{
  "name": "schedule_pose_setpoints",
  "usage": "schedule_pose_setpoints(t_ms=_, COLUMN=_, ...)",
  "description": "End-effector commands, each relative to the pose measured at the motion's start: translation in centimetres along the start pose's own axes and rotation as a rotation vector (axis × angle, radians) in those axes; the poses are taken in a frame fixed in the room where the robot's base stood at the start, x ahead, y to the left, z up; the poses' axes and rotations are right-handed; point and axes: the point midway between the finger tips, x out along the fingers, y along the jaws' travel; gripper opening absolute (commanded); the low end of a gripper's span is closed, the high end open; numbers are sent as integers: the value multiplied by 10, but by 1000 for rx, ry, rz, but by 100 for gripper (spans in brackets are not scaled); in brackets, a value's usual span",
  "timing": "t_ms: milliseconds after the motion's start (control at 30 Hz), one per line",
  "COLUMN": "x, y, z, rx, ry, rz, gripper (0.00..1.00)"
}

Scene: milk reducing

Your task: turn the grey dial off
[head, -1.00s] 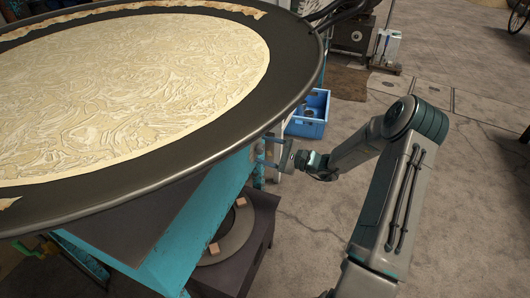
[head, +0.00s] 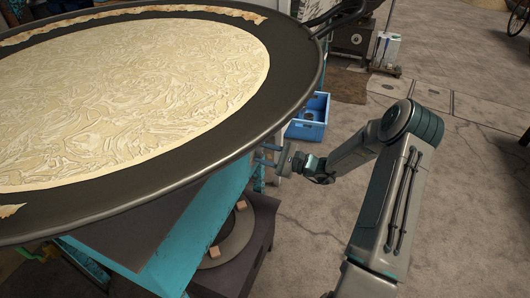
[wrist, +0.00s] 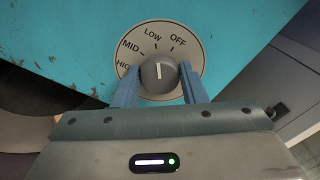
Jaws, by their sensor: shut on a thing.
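The grey dial (wrist: 159,74) sits on a round beige plate on a turquoise panel (wrist: 75,40) in the wrist view. The plate reads HIGH, MID, LOW and OFF from left to right. The dial's white pointer line stands nearly upright, closest to the LOW mark and left of OFF. My gripper (wrist: 160,86) has its two blue fingers at the left and right sides of the dial and is shut on it. In the head view my gripper (head: 272,158) is beside the stove's turquoise side, under the pan rim; the dial is hidden there.
A huge round pan (head: 300,110) with pale batter overhangs the panel and my gripper. A dark stand with a burner ring (head: 238,245) is below. A blue crate (head: 308,130) lies behind on the floor. The floor to the right is open.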

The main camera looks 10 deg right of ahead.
Motion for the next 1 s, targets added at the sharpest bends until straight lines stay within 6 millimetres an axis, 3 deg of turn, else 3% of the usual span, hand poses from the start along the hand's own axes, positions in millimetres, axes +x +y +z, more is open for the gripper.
schedule_pose_setpoints(t_ms=600, x=-1, y=-1, z=2, rx=461, ry=2, rz=1, gripper=15)
schedule_pose_setpoints(t_ms=1000, x=-1, y=0, z=0, rx=621, ry=2, rz=0, gripper=15)
